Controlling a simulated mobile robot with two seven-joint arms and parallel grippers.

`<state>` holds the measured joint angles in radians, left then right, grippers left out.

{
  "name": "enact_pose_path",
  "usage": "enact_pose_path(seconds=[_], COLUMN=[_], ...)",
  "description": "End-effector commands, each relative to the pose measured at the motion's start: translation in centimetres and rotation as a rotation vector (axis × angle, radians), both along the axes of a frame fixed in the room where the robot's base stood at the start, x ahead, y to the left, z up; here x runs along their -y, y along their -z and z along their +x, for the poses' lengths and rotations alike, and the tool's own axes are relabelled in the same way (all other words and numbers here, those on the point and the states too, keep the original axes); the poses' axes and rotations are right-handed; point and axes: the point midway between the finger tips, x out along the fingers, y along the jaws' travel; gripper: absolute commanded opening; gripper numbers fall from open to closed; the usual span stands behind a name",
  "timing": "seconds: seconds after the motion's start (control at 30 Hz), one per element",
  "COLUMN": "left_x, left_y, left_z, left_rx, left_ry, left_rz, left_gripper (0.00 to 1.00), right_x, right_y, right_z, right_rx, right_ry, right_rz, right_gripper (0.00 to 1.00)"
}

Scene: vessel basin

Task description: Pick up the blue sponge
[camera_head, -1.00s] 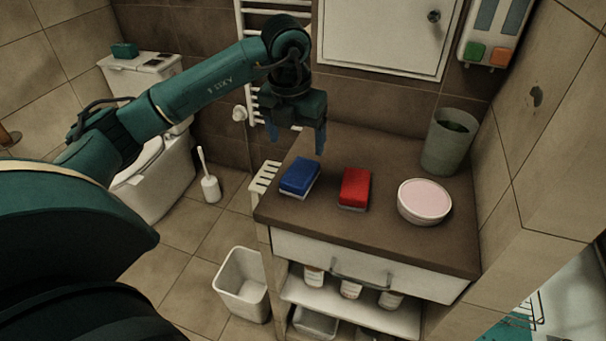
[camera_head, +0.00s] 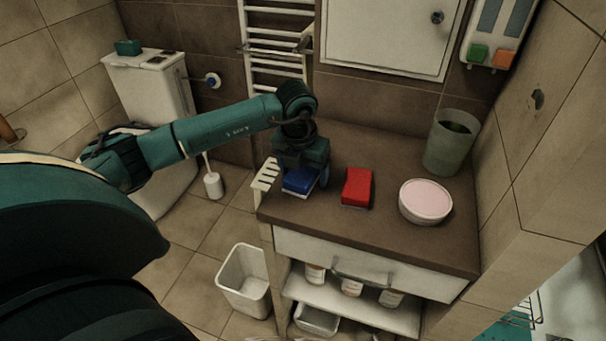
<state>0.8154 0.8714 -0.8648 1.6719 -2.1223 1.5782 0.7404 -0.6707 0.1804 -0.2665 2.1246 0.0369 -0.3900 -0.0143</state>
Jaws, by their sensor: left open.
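The blue sponge (camera_head: 299,181) lies on the brown counter top (camera_head: 400,234), near its left edge. It has a pale lower layer. My left gripper (camera_head: 303,183) is lowered over the sponge from above and behind, with its fingers at the left and right sides of it. The jaws are open, and the far part of the sponge is hidden by the gripper. I cannot tell whether the fingers touch the sponge. My right gripper is not in the view.
A red sponge (camera_head: 357,187) lies close to the right of the blue one. Further right are a round pink-topped container (camera_head: 426,200) and a grey-green cup (camera_head: 451,143) near the wall. A white bin (camera_head: 244,281) stands on the floor below. The counter's front middle is clear.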

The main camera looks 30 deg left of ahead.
Motion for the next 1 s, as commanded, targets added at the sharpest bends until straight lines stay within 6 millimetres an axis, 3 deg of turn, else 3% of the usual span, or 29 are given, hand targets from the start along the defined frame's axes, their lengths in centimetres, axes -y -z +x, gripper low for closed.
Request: enact_pose_path(seconds=[0.07,0.63,0.87,1.0], left_x=[0.0,0.0,0.0,0.0], left_y=[0.0,-0.1,-0.2,-1.4], left_z=[0.0,0.0,0.0,0.1], left_rx=[0.0,0.0,0.001,0.005], left_ry=[0.0,0.0,0.0,0.0], left_rz=[0.0,0.0,0.0,0.0], left_gripper=[0.78,0.32,0.31,0.31], right_x=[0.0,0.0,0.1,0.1], right_y=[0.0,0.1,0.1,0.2], right_z=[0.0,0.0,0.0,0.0], right_rx=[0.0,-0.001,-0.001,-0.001], right_ry=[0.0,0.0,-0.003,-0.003], right_rz=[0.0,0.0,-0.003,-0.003], right_gripper=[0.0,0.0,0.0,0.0])
